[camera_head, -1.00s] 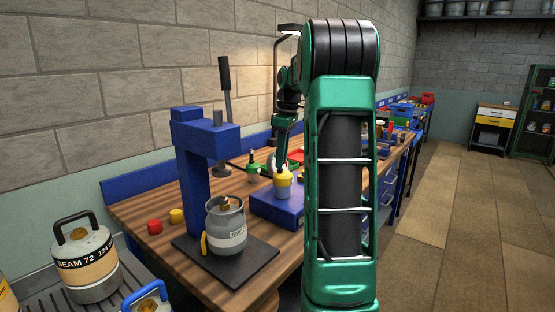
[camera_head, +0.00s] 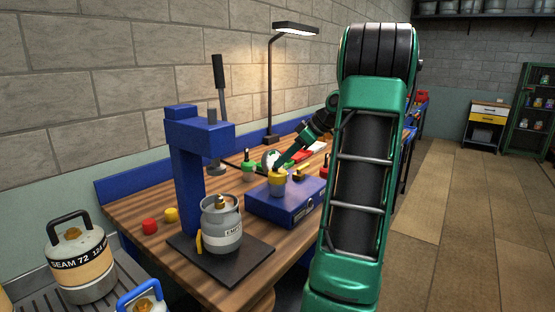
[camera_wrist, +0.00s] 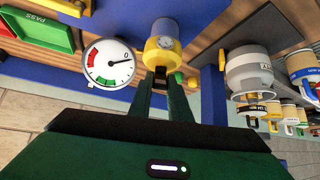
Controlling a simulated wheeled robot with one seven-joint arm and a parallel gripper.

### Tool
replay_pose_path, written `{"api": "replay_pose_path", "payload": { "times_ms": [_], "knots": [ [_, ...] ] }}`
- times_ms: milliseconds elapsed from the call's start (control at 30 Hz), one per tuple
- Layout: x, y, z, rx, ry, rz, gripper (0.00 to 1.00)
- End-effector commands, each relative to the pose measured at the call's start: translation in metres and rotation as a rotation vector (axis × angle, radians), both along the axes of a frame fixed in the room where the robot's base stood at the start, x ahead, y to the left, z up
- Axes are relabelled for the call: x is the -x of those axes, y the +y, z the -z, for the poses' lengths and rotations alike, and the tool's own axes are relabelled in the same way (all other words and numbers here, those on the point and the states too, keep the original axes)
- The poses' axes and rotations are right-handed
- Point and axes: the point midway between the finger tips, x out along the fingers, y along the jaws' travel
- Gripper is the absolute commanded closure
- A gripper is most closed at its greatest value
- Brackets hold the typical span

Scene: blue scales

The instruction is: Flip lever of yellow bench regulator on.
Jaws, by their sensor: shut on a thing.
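The yellow bench regulator (camera_head: 277,186) stands on a blue box (camera_head: 262,206) on the wooden bench. In the wrist view the regulator (camera_wrist: 160,50) is straight ahead, with a grey round top and a yellow body. My gripper (camera_head: 277,169) reaches it from the upper right in the head view. In the wrist view my gripper (camera_wrist: 161,84) has its fingers close together at the regulator's near side, shut on a small dark part that looks like its lever. The fingers mostly hide this part, so its on or off position cannot be told.
A round dial gauge (camera_wrist: 108,64) is beside the regulator. A lamp (camera_head: 270,90) stands behind. Red and yellow caps lie at front left.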

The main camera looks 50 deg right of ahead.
Motion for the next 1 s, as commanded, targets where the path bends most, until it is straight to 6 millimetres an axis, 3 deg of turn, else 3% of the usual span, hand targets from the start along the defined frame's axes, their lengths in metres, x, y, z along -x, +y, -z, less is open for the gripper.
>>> {"api": "replay_pose_path", "payload": {
  "times_ms": [500, 1000],
  "knots": [
    [0.012, -0.006, 0.019, -0.171, -0.375, 0.005, 1.00],
    [0.013, -0.007, 0.024, -0.222, -0.498, 0.004, 1.00]
  ]
}}
